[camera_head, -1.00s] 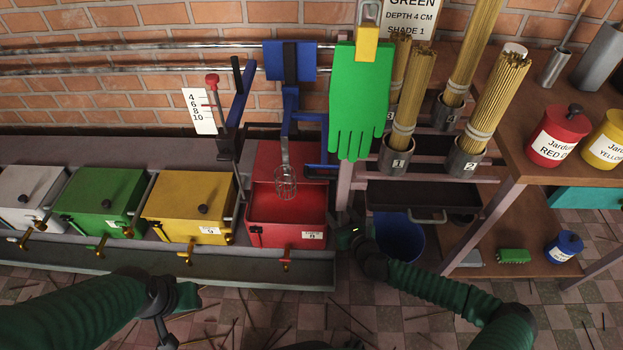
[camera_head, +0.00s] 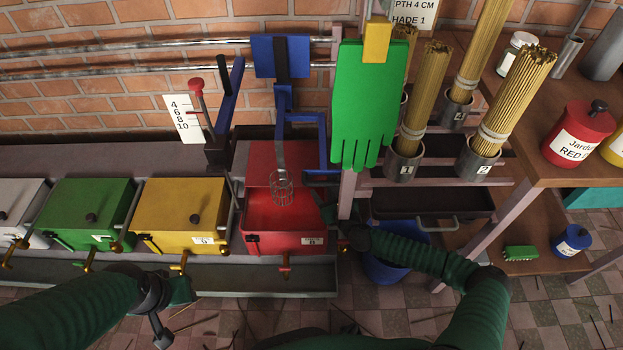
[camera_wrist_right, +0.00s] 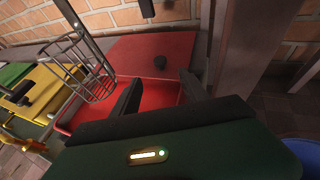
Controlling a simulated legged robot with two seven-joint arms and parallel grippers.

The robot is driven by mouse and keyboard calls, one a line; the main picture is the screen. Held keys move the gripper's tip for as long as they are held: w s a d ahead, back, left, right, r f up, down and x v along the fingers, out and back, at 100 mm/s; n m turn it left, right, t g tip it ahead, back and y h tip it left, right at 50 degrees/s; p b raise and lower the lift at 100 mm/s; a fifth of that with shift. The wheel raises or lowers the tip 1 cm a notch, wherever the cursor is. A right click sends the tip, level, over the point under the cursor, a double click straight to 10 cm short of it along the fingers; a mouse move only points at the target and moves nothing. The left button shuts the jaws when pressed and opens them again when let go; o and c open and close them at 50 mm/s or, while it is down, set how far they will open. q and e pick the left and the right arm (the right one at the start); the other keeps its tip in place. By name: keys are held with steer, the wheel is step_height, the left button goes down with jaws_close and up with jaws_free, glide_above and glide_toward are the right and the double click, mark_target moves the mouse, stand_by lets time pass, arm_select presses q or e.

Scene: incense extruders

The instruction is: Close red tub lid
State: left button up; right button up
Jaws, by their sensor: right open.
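The red tub (camera_head: 285,243) is open, and its red lid (camera_head: 268,160) is raised and tilted back behind the opening. My right gripper (camera_head: 328,208) is at the tub's right side, near the rim. In the right wrist view its two fingers (camera_wrist_right: 160,92) are spread and empty, in front of the lid and apart from the knob. My left gripper (camera_head: 178,291) is low, in front of the yellow tub; its jaws are unclear.
A green glove (camera_head: 360,105) hangs to the right. The yellow tub (camera_head: 182,210) stands left of the red one, and a blue bucket (camera_head: 390,268) is below right.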

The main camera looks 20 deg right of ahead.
mark_target(310, 175)
steer(key=b+x, duration=0.5)
steer(key=x, duration=0.6)
steer(key=shift+w+a+f, duration=0.1)
steer(key=shift+w+f, duration=0.05)
steer(key=shift+f, duration=0.1)
steer(key=shift+w, duration=0.25)
steer(key=shift+r, duration=0.1)
jaws_close()
steer(key=shift+s, duration=0.1)
